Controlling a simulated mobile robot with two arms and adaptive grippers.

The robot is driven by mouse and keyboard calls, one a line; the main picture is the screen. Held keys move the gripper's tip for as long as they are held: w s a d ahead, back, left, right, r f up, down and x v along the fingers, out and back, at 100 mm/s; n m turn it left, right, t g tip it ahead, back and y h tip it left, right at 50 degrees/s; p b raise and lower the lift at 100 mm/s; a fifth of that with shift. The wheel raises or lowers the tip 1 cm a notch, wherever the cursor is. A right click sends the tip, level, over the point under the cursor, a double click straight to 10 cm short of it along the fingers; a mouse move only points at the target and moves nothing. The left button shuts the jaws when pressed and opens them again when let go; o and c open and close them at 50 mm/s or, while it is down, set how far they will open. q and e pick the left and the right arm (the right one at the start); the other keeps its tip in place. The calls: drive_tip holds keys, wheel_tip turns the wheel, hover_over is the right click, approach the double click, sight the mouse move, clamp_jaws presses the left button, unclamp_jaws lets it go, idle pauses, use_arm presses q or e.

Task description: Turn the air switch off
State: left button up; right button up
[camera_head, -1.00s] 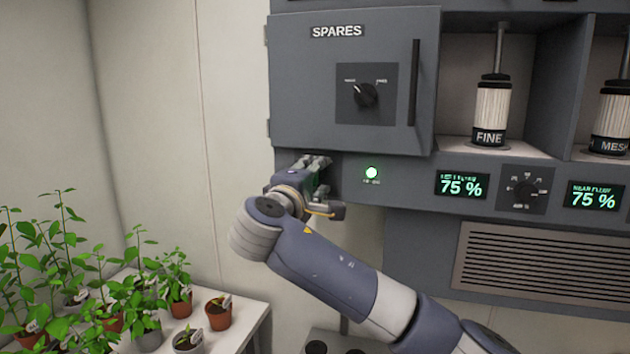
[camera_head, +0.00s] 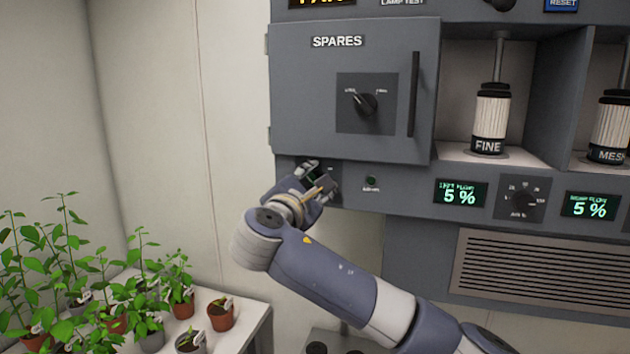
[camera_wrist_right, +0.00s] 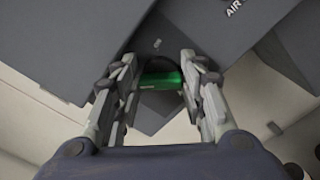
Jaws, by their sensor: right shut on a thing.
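The air switch has a green handle (camera_wrist_right: 160,80) on a dark plate, seen between the fingers in the right wrist view. Part of an "AIR" label (camera_wrist_right: 235,8) shows at the upper right there. My right gripper (camera_wrist_right: 162,92) is shut on the green handle, a finger on each side. In the head view my right gripper (camera_head: 315,180) is at the panel under the SPARES door and hides most of the switch. The small round lamp (camera_head: 371,182) beside it is dark. My left gripper is not in view.
The SPARES door (camera_head: 300,90) with its knob (camera_head: 365,103) and bar handle (camera_head: 413,95) is just above the gripper. Two displays (camera_head: 461,194) (camera_head: 590,205) read 5 %. Potted plants on a white table (camera_head: 245,325) stand at lower left.

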drive_tip(key=shift+f+n, duration=0.2)
drive_tip(key=shift+n, duration=0.1)
drive_tip(key=o, duration=1.1)
drive_tip(key=shift+a+r, duration=0.1)
drive_tip(key=shift+v, duration=3.95)
